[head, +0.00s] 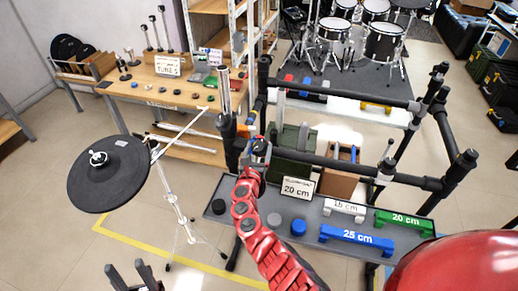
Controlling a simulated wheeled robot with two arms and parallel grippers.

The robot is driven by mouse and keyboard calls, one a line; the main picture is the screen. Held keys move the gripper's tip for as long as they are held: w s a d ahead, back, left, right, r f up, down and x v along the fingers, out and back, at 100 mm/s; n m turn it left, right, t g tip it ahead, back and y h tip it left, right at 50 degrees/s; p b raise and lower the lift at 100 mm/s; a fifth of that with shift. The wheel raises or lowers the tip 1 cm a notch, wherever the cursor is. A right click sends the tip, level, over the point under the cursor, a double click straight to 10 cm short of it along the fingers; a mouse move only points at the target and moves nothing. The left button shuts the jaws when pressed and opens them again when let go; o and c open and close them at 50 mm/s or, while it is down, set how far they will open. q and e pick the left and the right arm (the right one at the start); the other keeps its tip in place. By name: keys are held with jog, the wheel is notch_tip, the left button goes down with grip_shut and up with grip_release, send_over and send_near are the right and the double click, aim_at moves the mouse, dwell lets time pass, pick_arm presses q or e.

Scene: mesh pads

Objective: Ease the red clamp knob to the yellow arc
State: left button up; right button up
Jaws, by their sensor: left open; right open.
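A black tube rack (340,97) stands in the middle of the view, with a clamp joint at its left upright (228,140). The red clamp knob and the yellow arc cannot be made out clearly; the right arm's end covers much of that joint. My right gripper (259,150) is at the end of the red arm, close beside the left upright and the bar; it is open, and whether it touches anything is not clear. My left gripper (140,274) is open and empty at the bottom left, over the floor, well away from the rack.
A grey tray table (268,222) below the rack holds blue (355,238), green (404,223) and white (344,208) bars and a "20 cm" sign (298,187). A black cymbal pad (108,174) on a stand is at left. A wooden bench (140,88) is behind.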

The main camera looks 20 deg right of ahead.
jog(key=shift+w+d, duration=0.2)
jog(key=shift+w, duration=0.1)
jog(key=shift+c, duration=0.2)
grip_shut()
jog(key=shift+a+f+m+g+h+b, duration=0.1)
jog(key=shift+f+m+g+h+b, duration=0.15)
jog(key=shift+m+b, duration=0.25)
jog(key=shift+m+g+h+b, duration=0.15)
jog(key=shift+m+h+b, duration=0.25)
jog(key=shift+b, duration=0.15)
jog(key=m+g+h+b, duration=0.1)
jog(key=m+g+b, duration=0.1)
jog(key=b, duration=0.3)
jog(key=m+g+h+b, duration=0.2)
jog(key=m+g+b, duration=0.1)
jog(key=m+b, duration=0.2)
jog(key=m+g+h+b, duration=0.2)
jog(key=m+b, duration=0.1)
jog(key=b, duration=0.2)
jog(key=shift+w+m+g, duration=0.1)
jog(key=shift+m+g, duration=0.2)
jog(key=m+g+b, duration=0.1)
jog(key=b, duration=0.2)
jog(key=m+g+b, duration=0.1)
jog(key=b, duration=0.2)
jog(key=shift+r+m+b, duration=0.25)
jog(key=shift+m+b, duration=0.15)
